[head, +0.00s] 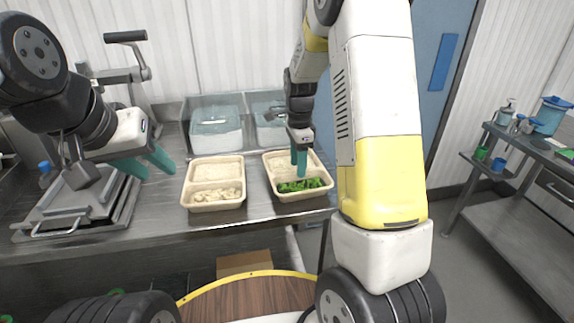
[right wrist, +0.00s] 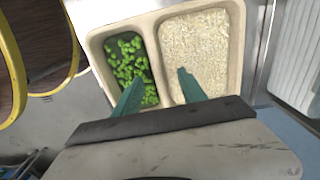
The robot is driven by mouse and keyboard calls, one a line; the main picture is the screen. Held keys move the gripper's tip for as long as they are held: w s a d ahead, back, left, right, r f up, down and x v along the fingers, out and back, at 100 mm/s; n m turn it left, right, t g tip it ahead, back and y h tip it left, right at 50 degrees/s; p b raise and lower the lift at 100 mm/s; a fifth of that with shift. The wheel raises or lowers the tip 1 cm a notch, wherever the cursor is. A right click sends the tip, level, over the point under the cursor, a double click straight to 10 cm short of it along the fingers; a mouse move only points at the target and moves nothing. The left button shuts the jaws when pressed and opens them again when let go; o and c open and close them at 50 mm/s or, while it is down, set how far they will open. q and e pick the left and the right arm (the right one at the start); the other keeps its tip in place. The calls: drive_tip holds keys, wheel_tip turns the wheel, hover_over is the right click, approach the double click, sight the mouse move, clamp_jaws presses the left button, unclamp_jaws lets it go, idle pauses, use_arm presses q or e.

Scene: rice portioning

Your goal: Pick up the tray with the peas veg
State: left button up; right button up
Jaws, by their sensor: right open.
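The tray with the peas veg (head: 285,198) is a beige two-compartment tray on the metal counter, right of centre in the head view. Its near compartment holds green peas (head: 301,185) and the far one holds rice. My right gripper (head: 299,172) is above this tray, pointing down. In the right wrist view the tray (right wrist: 155,50) lies beneath the open fingers (right wrist: 158,92), with peas (right wrist: 130,65) at left and rice (right wrist: 195,50) at right. One finger appears over each compartment; whether they touch the tray is unclear. My left gripper (head: 150,165) is open and empty at the left.
A second beige tray (head: 213,207) with pale food stands left of the peas tray. Clear containers (head: 215,128) stand behind them. A metal press-like device (head: 75,210) is at the left. A side table (head: 530,150) with bottles and cups stands far right.

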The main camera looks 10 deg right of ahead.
sight(295, 174)
wheel_tip(295, 174, down, 3)
drive_tip(key=shift+a+f, duration=0.1)
drive_tip(key=shift+f, duration=0.1)
drive_tip(key=shift+c, duration=0.2)
clamp_jaws()
drive_tip(key=shift+r, duration=0.2)
